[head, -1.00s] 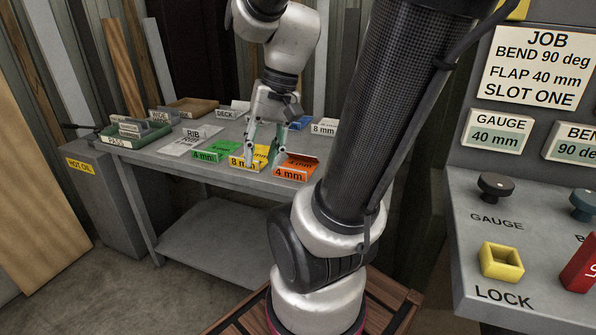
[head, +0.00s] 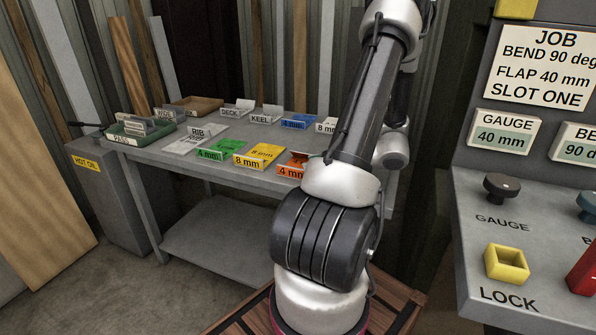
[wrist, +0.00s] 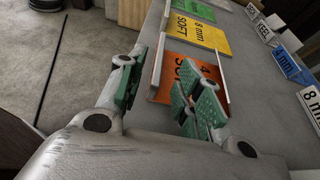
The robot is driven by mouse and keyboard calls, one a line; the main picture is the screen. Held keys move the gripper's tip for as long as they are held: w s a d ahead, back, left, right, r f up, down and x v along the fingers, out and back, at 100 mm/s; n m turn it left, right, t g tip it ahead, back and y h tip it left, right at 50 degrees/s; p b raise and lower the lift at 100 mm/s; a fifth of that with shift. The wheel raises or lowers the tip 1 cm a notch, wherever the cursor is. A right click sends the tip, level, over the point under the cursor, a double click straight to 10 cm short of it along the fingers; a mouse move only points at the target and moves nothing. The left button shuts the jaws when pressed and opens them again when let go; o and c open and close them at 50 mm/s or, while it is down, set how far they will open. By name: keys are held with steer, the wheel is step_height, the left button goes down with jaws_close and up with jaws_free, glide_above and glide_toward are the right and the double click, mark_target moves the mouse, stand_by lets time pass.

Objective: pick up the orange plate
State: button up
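The orange plate (head: 297,158), with a "4 mm" label at its front, lies at the front edge of the grey bench, and my arm covers its right part in the head view. In the wrist view the orange plate (wrist: 168,86) shows beyond and between my fingers, partly hidden by the right-hand finger pads. My gripper (wrist: 165,92) is open, with green pads well apart and nothing between them. It appears short of the plate, not touching it. My gripper is hidden behind my arm in the head view.
The yellow 8 mm plate (head: 260,155) and green plate (head: 222,147) lie left of the orange one. A blue plate (head: 297,121) and white signs stand behind. A green PASS tray (head: 143,137) is at the bench's left. A control panel (head: 525,240) stands at right.

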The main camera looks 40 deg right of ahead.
mark_target(299, 169)
steer(key=x, duration=0.5)
steer(key=shift+w+a, duration=0.2)
steer(key=shift+w, duration=0.1)
steer(key=shift+r, duration=0.1)
steer(key=shift+c, duration=0.4)
jaws_close()
